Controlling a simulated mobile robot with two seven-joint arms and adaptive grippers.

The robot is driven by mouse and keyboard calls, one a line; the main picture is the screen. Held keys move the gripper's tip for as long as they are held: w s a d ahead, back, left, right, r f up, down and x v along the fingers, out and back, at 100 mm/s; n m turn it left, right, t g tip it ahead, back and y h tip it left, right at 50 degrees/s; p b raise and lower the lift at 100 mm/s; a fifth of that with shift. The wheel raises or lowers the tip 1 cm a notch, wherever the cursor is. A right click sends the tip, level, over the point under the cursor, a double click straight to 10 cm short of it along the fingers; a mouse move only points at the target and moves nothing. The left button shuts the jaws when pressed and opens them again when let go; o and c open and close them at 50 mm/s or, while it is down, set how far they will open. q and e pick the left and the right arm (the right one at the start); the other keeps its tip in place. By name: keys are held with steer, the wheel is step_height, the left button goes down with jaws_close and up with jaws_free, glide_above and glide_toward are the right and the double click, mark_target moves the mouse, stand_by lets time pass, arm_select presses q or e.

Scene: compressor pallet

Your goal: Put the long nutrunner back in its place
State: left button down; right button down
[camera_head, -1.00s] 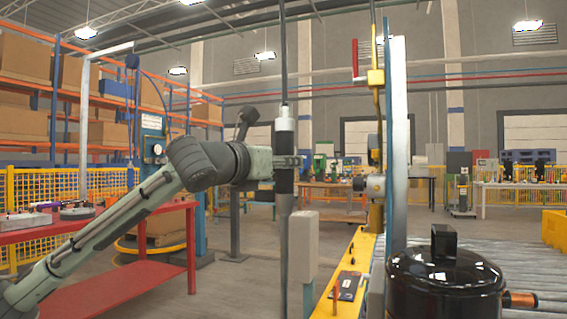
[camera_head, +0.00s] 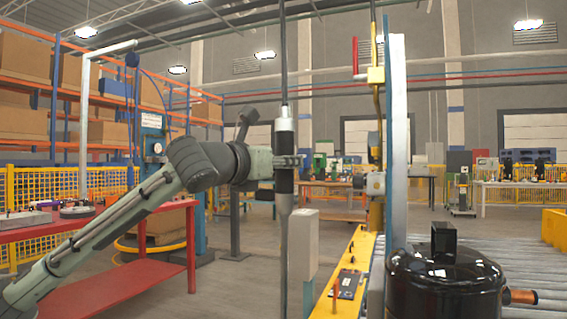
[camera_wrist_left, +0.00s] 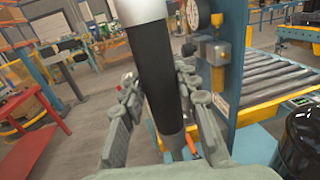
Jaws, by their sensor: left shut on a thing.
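The long nutrunner (camera_head: 284,178) hangs upright in the middle of the head view, with a silver upper body, a black grip and a long grey shaft below. A dark rod or cable runs up from its top. My left gripper (camera_head: 287,161) comes in from the left and is shut on the black grip. In the left wrist view the nutrunner's black grip (camera_wrist_left: 162,80) stands between the fingers of my left gripper (camera_wrist_left: 160,98), slightly tilted in that picture. The shaft's lower end is cut off. My right gripper is not in view.
A blue upright panel (camera_head: 398,150) with a gauge and yellow fittings stands just right of the nutrunner. A grey box (camera_head: 303,245) is close behind the shaft. A black compressor (camera_head: 445,285) sits on the roller conveyor (camera_head: 520,270). A red table (camera_head: 110,285) is at left.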

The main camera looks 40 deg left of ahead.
arm_select(q)
steer(key=c, duration=1.1)
jaws_free()
steer(key=shift+s+r, duration=0.1)
steer(key=shift+r, duration=0.15)
steer(key=shift+o, duration=0.3)
steer(key=shift+f, duration=0.4)
steer(key=s, duration=1.2)
steer(key=shift+d+r, duration=0.15)
steer(key=shift+d, duration=0.25)
